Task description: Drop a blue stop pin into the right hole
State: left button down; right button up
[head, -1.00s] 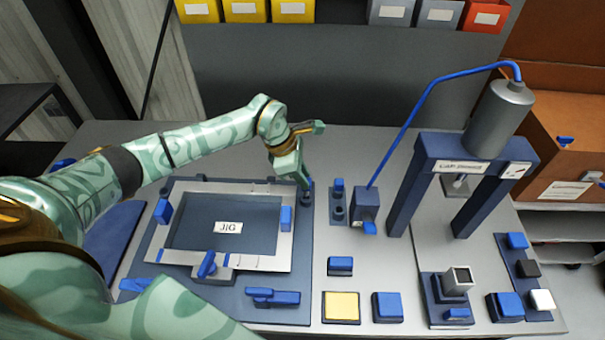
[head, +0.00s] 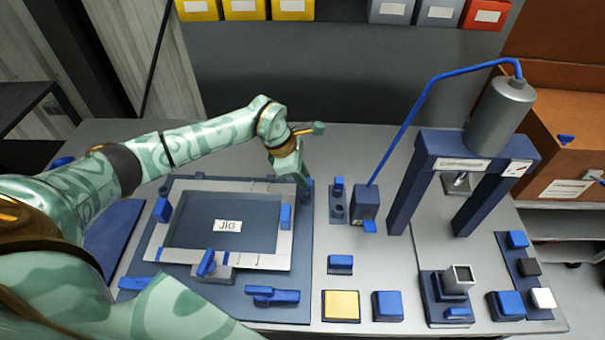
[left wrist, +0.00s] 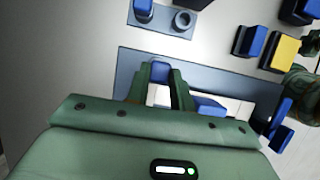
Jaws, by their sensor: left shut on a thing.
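My left gripper (head: 303,182) is at the upper right corner of the jig plate (head: 302,255), by a dark round socket (head: 307,197). In the left wrist view, the gripper (left wrist: 160,78) is shut on a blue stop pin (left wrist: 159,70), over the plate (left wrist: 205,62). The fingers hide the pin's lower end, so I cannot tell how deep it sits in the hole. A small pin block (head: 338,217) stands to the right; one blue pin (head: 339,184) is in it, and its other socket (left wrist: 184,20) is empty.
The jig frame (head: 283,250) with blue clamps lies left of the gripper. Several buttons and blocks line the front edge. The table behind the gripper is clear.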

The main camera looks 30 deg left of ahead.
pick_arm(q)
jog(key=shift+f+b, duration=0.5)
jog(key=shift+f, duration=0.6)
dwell(0.9)
jog(key=c, duration=0.7)
grip_release()
jog(key=shift+c, duration=0.2)
jog(key=shift+r, duration=0.1)
jog(key=shift+r+p, duration=2.55)
jog(key=shift+r, duration=0.85)
jog(key=shift+r, duration=0.1)
